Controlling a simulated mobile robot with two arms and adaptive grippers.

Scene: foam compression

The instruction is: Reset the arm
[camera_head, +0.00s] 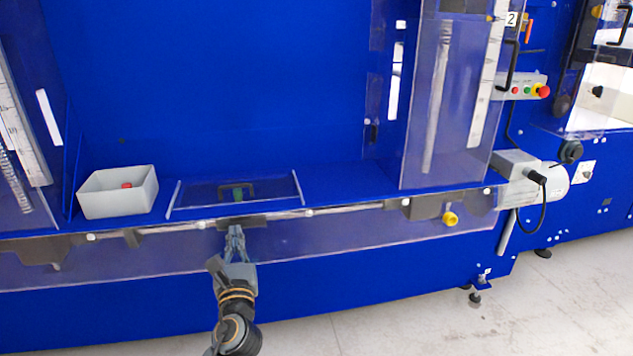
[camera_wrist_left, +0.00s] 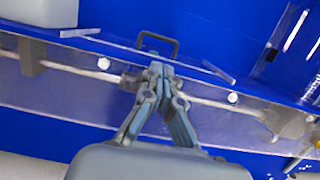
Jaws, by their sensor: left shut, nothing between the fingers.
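My left gripper (camera_head: 236,232) is shut and empty, its fingertips together. In the head view it points up at the front edge of the blue machine (camera_head: 250,90), just below a dark bracket (camera_head: 258,219) on the rail. In the left wrist view the gripper (camera_wrist_left: 158,70) is also shut, with the rail behind its fingertips. I cannot tell from these views whether the tips touch the bracket. My right gripper is not in view.
A light grey bin (camera_head: 117,193) with a red item stands on the machine's ledge at left. A clear flap (camera_head: 190,203) with a dark handle lies behind my gripper. A control box with buttons (camera_head: 528,89) is at right. The pale floor (camera_head: 400,320) in front is free.

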